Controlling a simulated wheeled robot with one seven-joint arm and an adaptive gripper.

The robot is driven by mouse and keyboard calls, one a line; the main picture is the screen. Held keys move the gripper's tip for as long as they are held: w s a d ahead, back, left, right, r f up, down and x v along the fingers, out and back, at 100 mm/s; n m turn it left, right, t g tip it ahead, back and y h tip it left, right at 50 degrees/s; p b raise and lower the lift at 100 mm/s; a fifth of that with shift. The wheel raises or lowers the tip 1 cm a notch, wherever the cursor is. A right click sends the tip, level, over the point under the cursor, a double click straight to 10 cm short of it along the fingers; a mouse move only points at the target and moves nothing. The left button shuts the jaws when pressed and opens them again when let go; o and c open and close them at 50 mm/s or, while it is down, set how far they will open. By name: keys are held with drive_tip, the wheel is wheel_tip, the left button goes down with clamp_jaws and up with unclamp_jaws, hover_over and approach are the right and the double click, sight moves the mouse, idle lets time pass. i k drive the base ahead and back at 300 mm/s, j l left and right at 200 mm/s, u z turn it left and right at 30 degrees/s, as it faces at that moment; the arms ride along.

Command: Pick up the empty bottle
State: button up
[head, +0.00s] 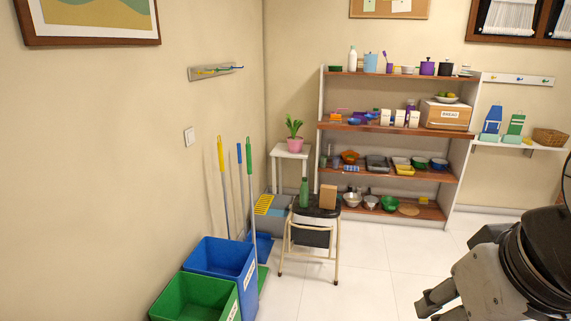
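A green bottle (304,192) stands upright on the dark seat of a stool (316,212) near the middle of the head view. Whether it is empty cannot be seen. A white bottle (352,59) stands on the top board of the shelf at the back. My gripper (432,308) is at the lower right, far from both bottles and much nearer the camera. Its fingers are partly cut off by the bottom edge, and no held object shows. How far apart they are is not clear.
A brown box (328,197) stands beside the green bottle. Green (196,297) and blue bins (222,257) and several upright poles stand left of the stool. A plant table (291,153) is behind it. The shelf (394,172) holds many items. White floor (375,270) lies clear right of the stool.

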sight(305, 190)
drive_tip(key=i+l+u, duration=0.1)
drive_tip(key=i, duration=1.3)
drive_tip(key=i+j, duration=0.1)
drive_tip(key=i, duration=0.45)
drive_tip(key=i+j+z, duration=0.1)
drive_tip(key=i, duration=0.4)
drive_tip(key=i+j, duration=0.15)
drive_tip(key=i, duration=0.4)
